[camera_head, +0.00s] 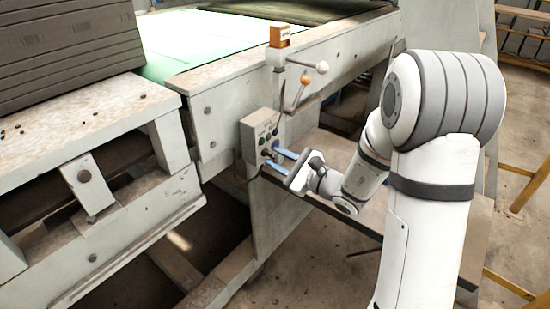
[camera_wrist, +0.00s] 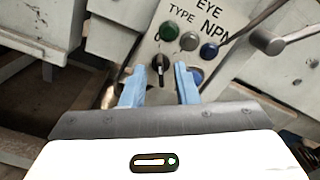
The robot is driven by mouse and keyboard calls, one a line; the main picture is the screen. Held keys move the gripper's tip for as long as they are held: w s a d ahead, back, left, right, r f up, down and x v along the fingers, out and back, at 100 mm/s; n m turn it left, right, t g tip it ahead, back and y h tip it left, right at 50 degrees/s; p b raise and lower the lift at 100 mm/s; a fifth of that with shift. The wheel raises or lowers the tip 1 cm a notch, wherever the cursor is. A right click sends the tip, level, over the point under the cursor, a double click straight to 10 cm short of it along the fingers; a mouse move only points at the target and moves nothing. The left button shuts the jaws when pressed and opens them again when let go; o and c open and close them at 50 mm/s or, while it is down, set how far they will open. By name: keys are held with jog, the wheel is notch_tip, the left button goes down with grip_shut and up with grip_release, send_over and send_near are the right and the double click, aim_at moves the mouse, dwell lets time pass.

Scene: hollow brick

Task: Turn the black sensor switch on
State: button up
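The black sensor switch (camera_wrist: 160,66) is a round knob with a pale mark, low on a grey control panel (camera_wrist: 182,20) in the wrist view. My gripper (camera_wrist: 160,75) has two blue fingers, open, one on each side of the knob with a gap showing between. I cannot tell whether either finger touches the knob. In the head view my gripper (camera_head: 275,159) is at the lower part of the panel (camera_head: 257,128), and the knob is too small to make out clearly.
The panel also bears a green button (camera_wrist: 169,31), a grey-green button (camera_wrist: 189,41) and a blue button (camera_wrist: 208,51) close above the knob. Levers with a white ball (camera_head: 322,67) and an orange ball (camera_head: 305,79) stick out above the panel. An orange box (camera_head: 279,36) sits higher.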

jog(key=shift+x, duration=0.95)
jog(key=shift+c, duration=0.4)
grip_shut()
jog(key=shift+d, duration=0.1)
